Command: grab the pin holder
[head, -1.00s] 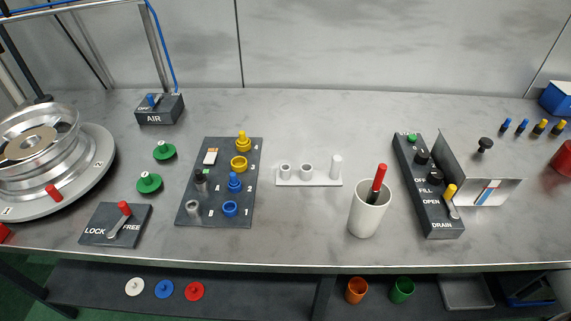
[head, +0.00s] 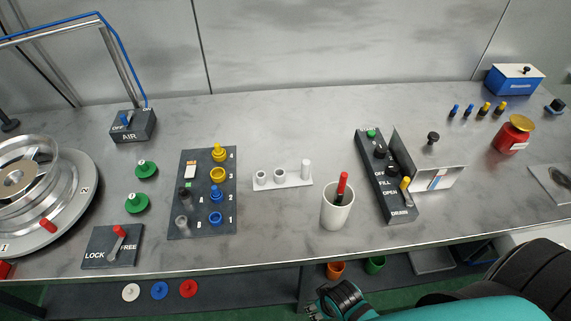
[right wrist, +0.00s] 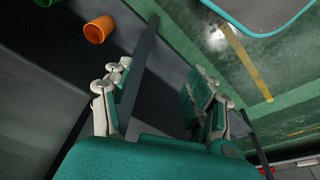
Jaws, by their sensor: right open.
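The likely pin holder is a small white bar (head: 285,184) near the middle of the table in the head view. It carries two short hollow posts and one taller white pin (head: 305,169) at its right end. My right gripper (head: 318,307) is at the bottom of the head view, in front of the table edge and well away from the bar. In the right wrist view the right gripper (right wrist: 158,84) has its fingers spread with nothing between them. The bar is not in the right wrist view. My left gripper is not in view.
A white cup (head: 337,213) with a red marker stands at the bar's front right. A numbered dark board (head: 203,228) lies to its left, a dark switch panel (head: 399,207) to its right. The table behind the bar is clear. An orange cup (head: 336,270) sits on the lower shelf.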

